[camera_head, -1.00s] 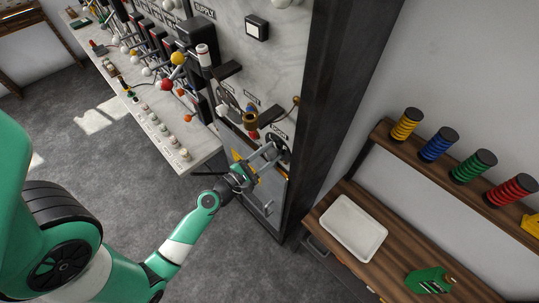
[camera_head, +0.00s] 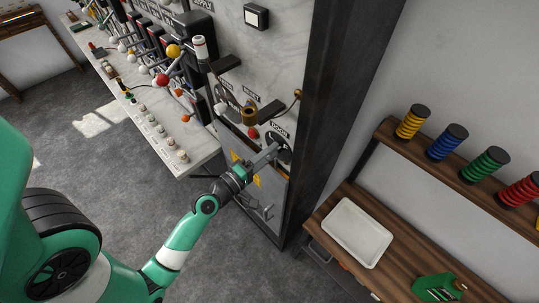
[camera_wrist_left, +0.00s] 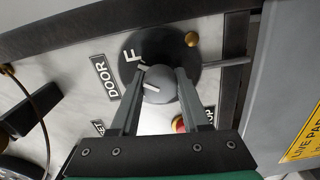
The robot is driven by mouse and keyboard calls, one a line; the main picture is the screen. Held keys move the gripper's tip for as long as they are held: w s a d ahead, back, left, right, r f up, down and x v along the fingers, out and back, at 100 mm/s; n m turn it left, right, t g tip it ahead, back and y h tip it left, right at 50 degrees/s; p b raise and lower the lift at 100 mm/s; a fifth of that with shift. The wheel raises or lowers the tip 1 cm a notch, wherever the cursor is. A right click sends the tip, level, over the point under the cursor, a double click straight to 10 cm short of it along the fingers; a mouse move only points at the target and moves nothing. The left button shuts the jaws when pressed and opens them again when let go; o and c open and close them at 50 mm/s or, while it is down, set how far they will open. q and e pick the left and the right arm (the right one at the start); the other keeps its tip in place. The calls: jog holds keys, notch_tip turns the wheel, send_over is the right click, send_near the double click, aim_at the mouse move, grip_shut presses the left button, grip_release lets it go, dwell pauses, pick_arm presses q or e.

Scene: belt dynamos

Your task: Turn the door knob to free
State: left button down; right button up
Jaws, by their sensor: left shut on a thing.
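The door knob (camera_wrist_left: 158,84) is a grey round knob with a white pointer line on a dark round plate (camera_wrist_left: 160,45). The plate carries a letter F and a brass stud, beside a DOOR label (camera_wrist_left: 104,77). In the head view the dark plate (camera_head: 285,147) sits low on the marble panel by the DOOR label (camera_head: 279,130). My left gripper (camera_head: 274,150) reaches it from the front. In the left wrist view my left gripper (camera_wrist_left: 158,90) has one finger on each side of the knob and is shut on it. My right gripper is not in view.
A red button (camera_wrist_left: 179,125) is close beside the fingers. A brass part (camera_head: 249,115) and black bars stick out from the panel nearby. The switch bench (camera_head: 180,165) is to the left; a wooden table with a white tray (camera_head: 356,232) is to the right.

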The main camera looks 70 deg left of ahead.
pick_arm(q)
jog(key=shift+m+b, duration=0.3)
jog(key=shift+m, duration=0.6)
jog(key=shift+c, duration=1.9)
grip_release()
jog(key=b+v, duration=0.5)
jog(key=v, duration=0.6)
jog(key=shift+s+d, duration=0.15)
jog(key=shift+s, duration=0.15)
